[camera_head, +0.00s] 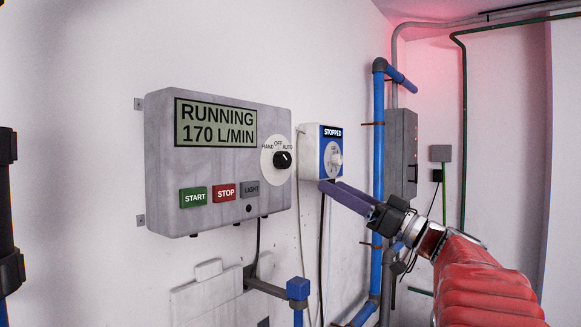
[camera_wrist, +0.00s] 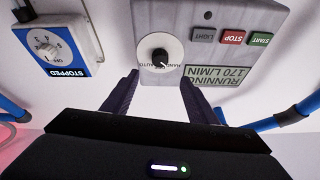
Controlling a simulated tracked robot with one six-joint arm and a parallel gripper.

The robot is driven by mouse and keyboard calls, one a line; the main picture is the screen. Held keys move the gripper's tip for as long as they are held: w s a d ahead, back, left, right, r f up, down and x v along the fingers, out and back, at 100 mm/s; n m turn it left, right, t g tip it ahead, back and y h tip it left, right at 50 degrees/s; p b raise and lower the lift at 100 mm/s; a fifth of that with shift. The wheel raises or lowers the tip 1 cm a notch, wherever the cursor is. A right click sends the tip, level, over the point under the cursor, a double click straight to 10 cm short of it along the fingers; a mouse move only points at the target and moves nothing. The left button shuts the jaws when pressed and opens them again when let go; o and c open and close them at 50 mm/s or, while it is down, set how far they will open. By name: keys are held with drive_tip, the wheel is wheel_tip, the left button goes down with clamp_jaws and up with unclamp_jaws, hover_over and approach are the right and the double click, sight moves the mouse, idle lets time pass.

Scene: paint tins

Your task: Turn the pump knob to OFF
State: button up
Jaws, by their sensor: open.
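The pump knob (camera_head: 282,159) is a round black knob on a white dial marked HAND, OFF and AUTO, on the right of a grey control box (camera_head: 165,160). The box display (camera_head: 216,122) reads RUNNING 170 L/MIN. My gripper (camera_head: 331,184) is right of the knob and slightly lower in the head view, its fingers pointing left towards the wall. In the wrist view, the knob (camera_wrist: 160,58) shows upside down, just beyond and between the open fingertips (camera_wrist: 159,78). The gripper is empty and apart from the knob.
A blue and white box (camera_head: 331,135) marked STOPPED, with its own pale knob, hangs right of the control box. START, STOP and LIGHT buttons (camera_head: 225,192) sit low on the control box. Blue pipes (camera_head: 378,150) and cables run beside and below.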

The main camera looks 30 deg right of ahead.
sight(287, 162)
drive_tip(key=x, duration=1.3)
drive_tip(key=shift+w+a+r, duration=0.1)
drive_tip(key=shift+w+r, duration=0.05)
drive_tip(key=shift+w, duration=0.1)
